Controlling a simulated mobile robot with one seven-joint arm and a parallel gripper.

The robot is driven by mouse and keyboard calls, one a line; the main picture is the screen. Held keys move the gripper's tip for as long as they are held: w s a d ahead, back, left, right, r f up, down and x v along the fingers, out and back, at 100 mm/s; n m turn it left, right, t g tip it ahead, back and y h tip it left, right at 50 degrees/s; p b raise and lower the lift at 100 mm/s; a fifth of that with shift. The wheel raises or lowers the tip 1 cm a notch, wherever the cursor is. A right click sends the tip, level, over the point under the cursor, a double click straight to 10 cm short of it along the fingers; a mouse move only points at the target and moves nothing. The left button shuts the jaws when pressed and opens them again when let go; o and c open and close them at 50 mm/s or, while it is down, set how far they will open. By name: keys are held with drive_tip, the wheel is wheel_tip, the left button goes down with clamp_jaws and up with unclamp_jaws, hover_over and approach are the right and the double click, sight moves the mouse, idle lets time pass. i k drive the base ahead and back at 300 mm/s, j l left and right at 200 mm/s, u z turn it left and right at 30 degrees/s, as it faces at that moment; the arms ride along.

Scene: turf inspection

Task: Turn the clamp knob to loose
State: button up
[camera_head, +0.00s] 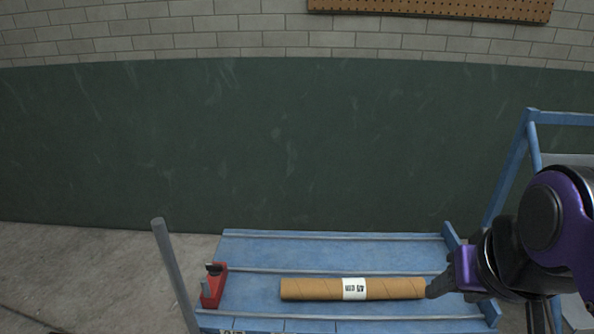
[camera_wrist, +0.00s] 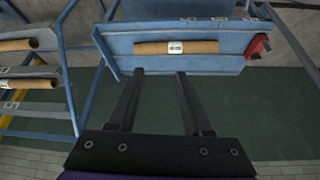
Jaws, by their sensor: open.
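A red clamp (camera_head: 210,290) sits at the left end of the blue rack shelf (camera_head: 330,250). A dark knob or lever (camera_head: 214,268) shows on its top; its setting is too small to read. The clamp also shows in the wrist view (camera_wrist: 258,46), at the right end of the shelf. My gripper (camera_head: 433,291) is at the right end of the shelf, far from the clamp, by the right end of a cardboard tube. In the wrist view my gripper (camera_wrist: 160,72) has its two fingers apart with nothing between them.
The cardboard tube (camera_head: 315,289), with a white label, lies along the shelf between my gripper and the clamp. A grey post (camera_head: 174,270) stands left of the clamp. A blue frame (camera_head: 508,165) rises at the right. Another rack with tubes (camera_wrist: 28,84) shows in the wrist view.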

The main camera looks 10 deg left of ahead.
sight(214, 270)
drive_tip(key=u, duration=1.45)
drive_tip(key=j+z, duration=0.3)
drive_tip(key=j, duration=0.6)
drive_tip(key=k+j, duration=0.1)
drive_tip(key=j, duration=0.55)
drive_tip(key=i+j+z, duration=0.1)
drive_tip(key=j, duration=0.15)
drive_tip(key=i+j, duration=0.15)
drive_tip(key=j, duration=0.15)
drive_tip(key=i+j+z, duration=0.15)
drive_tip(key=k+j, duration=0.05)
drive_tip(key=j, duration=0.05)
